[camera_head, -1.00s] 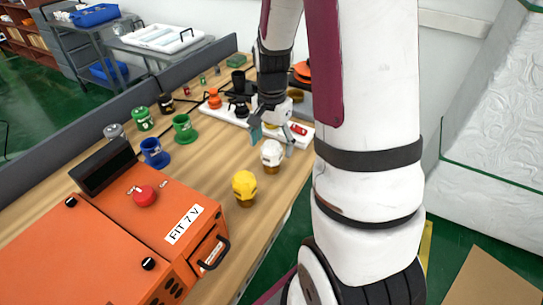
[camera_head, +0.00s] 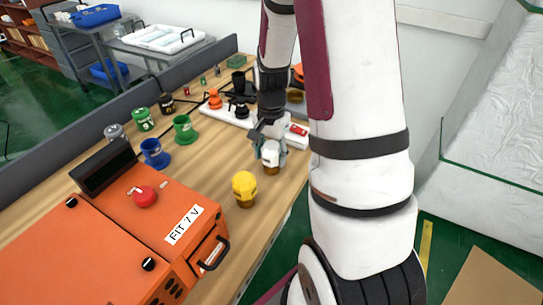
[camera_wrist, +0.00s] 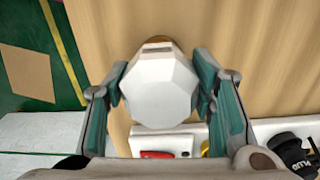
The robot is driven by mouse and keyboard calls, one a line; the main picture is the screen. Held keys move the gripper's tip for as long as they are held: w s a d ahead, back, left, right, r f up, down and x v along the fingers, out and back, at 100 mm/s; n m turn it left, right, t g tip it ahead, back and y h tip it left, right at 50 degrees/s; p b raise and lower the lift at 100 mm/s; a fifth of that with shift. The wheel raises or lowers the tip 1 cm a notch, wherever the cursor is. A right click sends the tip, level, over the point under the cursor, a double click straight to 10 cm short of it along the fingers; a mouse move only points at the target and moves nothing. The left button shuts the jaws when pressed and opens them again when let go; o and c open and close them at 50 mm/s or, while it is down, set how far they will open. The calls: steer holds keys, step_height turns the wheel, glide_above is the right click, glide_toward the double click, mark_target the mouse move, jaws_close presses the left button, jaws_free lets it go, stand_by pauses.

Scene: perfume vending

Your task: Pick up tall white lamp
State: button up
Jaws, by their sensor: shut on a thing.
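The white lamp (camera_head: 270,152) has a faceted white top and a brownish base, and stands on the wooden table (camera_head: 222,215). In the wrist view the lamp (camera_wrist: 160,88) fills the space between the fingers, its octagonal top facing the camera. My gripper (camera_head: 268,150) is around the lamp from above, shut on it with one finger on each side. In the wrist view, my gripper (camera_wrist: 160,90) has its green-grey fingers against the lamp's sides. The lamp's lower part is mostly hidden in the wrist view.
A yellow lamp (camera_head: 244,187) stands close by, nearer the orange machine (camera_head: 150,225). Blue (camera_head: 154,152) and green (camera_head: 184,128) cups stand to the left. A white power strip (camera_head: 297,137) with a red switch lies just behind the lamp. The table's right edge is near.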

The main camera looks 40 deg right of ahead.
mark_target(271, 145)
steer(key=shift+r, duration=0.1)
steer(key=shift+r, duration=0.55)
step_height(271, 145, up, 2)
steer(key=shift+r, duration=0.15)
steer(key=s+d, duration=0.2)
steer(key=s, duration=0.5)
steer(key=s+d+r, duration=0.1)
steer(key=s+d, duration=0.1)
steer(key=s, duration=0.6)
steer(key=shift+s+d+r+b, duration=0.2)
steer(key=shift+d+b, duration=0.1)
